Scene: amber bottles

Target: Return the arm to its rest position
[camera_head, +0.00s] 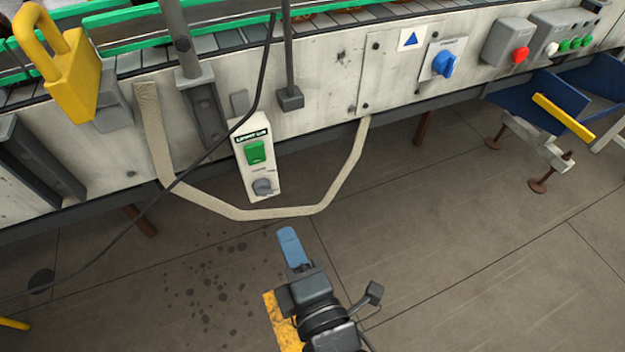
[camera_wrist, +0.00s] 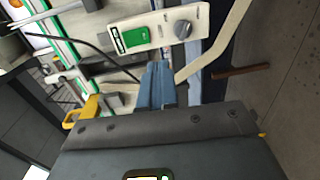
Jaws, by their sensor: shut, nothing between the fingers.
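My gripper (camera_head: 290,240) is in the lower middle of the head view, with its blue fingers closed together and nothing between them. It is in front of and below the conveyor side, over the floor, apart from the control box. In the wrist view the shut fingers (camera_wrist: 157,82) point at the conveyor side. The white control box (camera_head: 256,160) with a green switch and a grey knob hangs on the conveyor side; it also shows in the wrist view (camera_wrist: 150,30).
The conveyor (camera_head: 330,75) runs along the back. A beige strap (camera_head: 290,212) loops below the box, and a black cable (camera_head: 225,140) hangs across it. A yellow padlock (camera_head: 72,80), a blue rotary switch (camera_head: 444,64) and a blue chute (camera_head: 545,100) are nearby. The floor (camera_head: 460,240) at right is clear.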

